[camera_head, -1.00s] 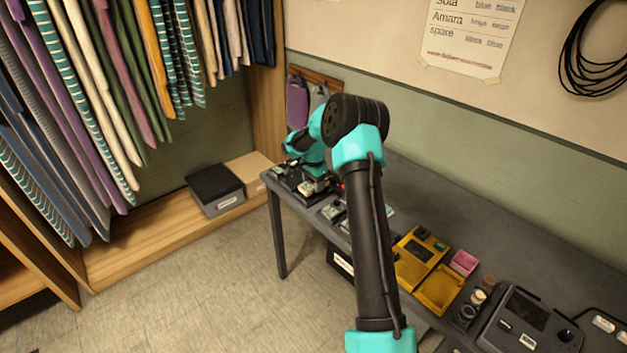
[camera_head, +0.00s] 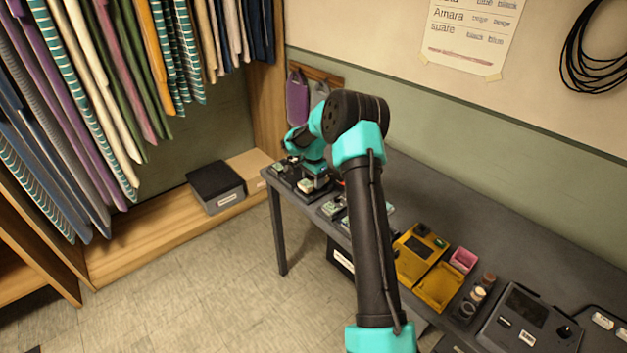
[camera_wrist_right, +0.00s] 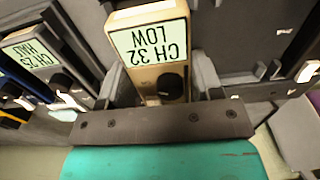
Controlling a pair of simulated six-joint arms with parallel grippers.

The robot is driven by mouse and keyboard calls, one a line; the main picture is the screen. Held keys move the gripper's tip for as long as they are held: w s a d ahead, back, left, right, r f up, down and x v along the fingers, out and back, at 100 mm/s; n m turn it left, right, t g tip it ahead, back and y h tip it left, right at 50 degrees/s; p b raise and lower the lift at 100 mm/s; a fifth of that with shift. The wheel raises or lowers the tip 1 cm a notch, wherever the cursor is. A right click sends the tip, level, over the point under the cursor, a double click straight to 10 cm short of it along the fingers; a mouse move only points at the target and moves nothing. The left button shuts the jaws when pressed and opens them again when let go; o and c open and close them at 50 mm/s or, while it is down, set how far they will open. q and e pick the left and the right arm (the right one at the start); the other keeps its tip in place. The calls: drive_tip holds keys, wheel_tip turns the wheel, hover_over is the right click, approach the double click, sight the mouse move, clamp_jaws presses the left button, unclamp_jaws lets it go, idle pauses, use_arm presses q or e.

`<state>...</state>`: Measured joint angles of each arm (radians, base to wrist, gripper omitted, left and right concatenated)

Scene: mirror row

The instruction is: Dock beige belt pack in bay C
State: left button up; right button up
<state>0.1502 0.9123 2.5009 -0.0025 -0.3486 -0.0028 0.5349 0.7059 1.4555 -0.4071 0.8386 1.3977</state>
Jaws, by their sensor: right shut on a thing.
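The beige belt pack (camera_wrist_right: 150,50) has a pale screen reading "CH 32 LOW", upside down in the right wrist view, and a black knob. My right gripper (camera_wrist_right: 163,80) is shut on it, one finger on each side. The pack is at a dark dock (camera_wrist_right: 240,45); I cannot tell how deep it sits or which bay letter it is. In the head view my right gripper (camera_head: 312,182) is small, over the dark dock at the table's far end, partly hidden by my arm. My left gripper is not in view.
Another pack (camera_wrist_right: 35,50) reading "CH 25" stands left of the held one in the wrist view. Yellow trays (camera_head: 440,285), a pink box (camera_head: 463,260) and a dark console (camera_head: 527,320) sit nearer on the grey table (camera_head: 480,235). Clothes hang at the left.

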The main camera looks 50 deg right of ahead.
drive_tip(key=shift+f, duration=1.1)
idle(1.1)
drive_tip(key=o, duration=1.1)
wheel_tip(320, 180, up, 17)
drive_tip(key=shift+r, duration=0.2)
idle(0.6)
